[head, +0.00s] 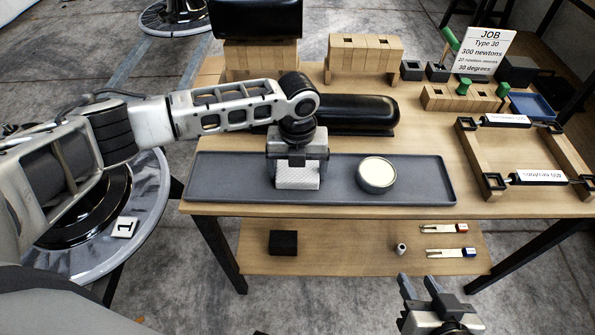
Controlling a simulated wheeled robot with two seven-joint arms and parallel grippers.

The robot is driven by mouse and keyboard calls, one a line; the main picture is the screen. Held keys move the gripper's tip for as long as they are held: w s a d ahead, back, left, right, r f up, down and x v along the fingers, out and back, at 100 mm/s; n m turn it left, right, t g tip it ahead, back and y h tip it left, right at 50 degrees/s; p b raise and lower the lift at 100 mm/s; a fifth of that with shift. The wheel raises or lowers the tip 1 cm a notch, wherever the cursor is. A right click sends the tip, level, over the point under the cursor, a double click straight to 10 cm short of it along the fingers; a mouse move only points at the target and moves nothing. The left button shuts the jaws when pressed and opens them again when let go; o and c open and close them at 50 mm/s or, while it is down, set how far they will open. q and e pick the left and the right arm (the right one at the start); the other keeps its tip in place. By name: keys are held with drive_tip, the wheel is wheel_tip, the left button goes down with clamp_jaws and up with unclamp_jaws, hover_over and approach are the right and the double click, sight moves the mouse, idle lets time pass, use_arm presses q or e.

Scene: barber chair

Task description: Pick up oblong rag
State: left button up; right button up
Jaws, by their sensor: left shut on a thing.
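The oblong rag (297,182) is a small white textured piece at the grey tray (228,180) on the wooden table. My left gripper (297,163) points down over the tray and is shut on the rag. The gripper body hides the rag's upper part. I cannot tell whether the rag touches the tray floor. My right gripper (420,287) is at the bottom right, in front of the table, with its fingers apart and nothing between them.
A round tin (376,174) with cream-coloured contents stands in the tray right of the rag. A black padded cushion (355,112) lies behind. Wooden blocks (365,53), a job sign (483,48) and a wooden frame (480,155) stand further back and right. A lower shelf (340,245) holds small parts.

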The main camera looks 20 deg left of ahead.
use_arm(q)
drive_tip(key=shift+r, duration=0.65)
drive_tip(key=s+d+r+p, duration=0.1)
drive_tip(key=s+d+r, duration=0.8)
drive_tip(key=d+r, duration=0.1)
drive_tip(key=shift+s+r, duration=0.35)
drive_tip(key=shift+r, duration=0.5)
use_arm(e)
drive_tip(key=shift+r, duration=0.2)
use_arm(q)
drive_tip(key=shift+o, duration=0.6)
